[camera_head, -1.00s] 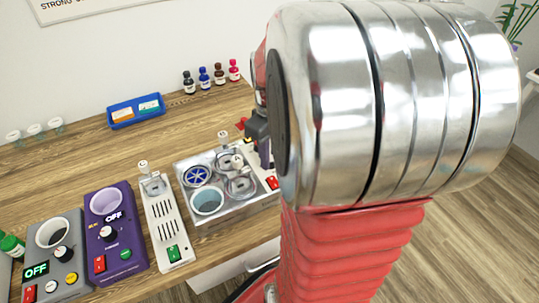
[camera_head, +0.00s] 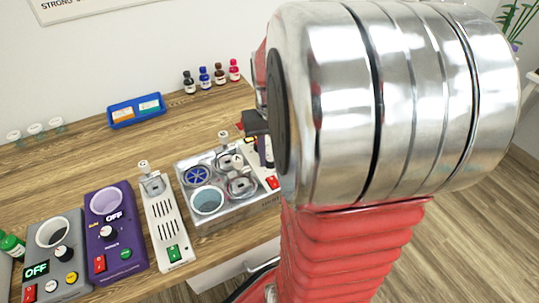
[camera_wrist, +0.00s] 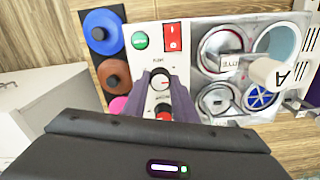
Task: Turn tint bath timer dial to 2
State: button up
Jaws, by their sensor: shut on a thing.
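In the wrist view my gripper (camera_wrist: 162,90) has its two purple fingers closed around a black and white dial (camera_wrist: 160,79) on a white panel (camera_wrist: 144,62). The dial's pointer and the small print around it are too blurred to read. A round green button (camera_wrist: 140,40) and a red rocker switch (camera_wrist: 173,38) sit on the same panel. A red part (camera_wrist: 163,112) shows between the fingers, nearer my wrist. In the head view my arm hides most of the gripper (camera_head: 262,128) and the gripped dial.
A metal box with round wells (camera_head: 228,215) stands beside the panel. Left of it are a white slotted unit (camera_head: 166,215), a purple unit (camera_head: 112,268) and a grey unit (camera_head: 60,275), the last two reading OFF. A blue tray (camera_head: 120,122) and bottles (camera_head: 204,77) stand farther back.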

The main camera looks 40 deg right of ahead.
aim_at(270, 158)
jog(key=shift+m, duration=1.3)
jog(key=o, duration=1)
jog(key=shift+o, duration=0.2)
notch_tip(270, 158, up, 14)
jog(key=shift+f, duration=0.15)
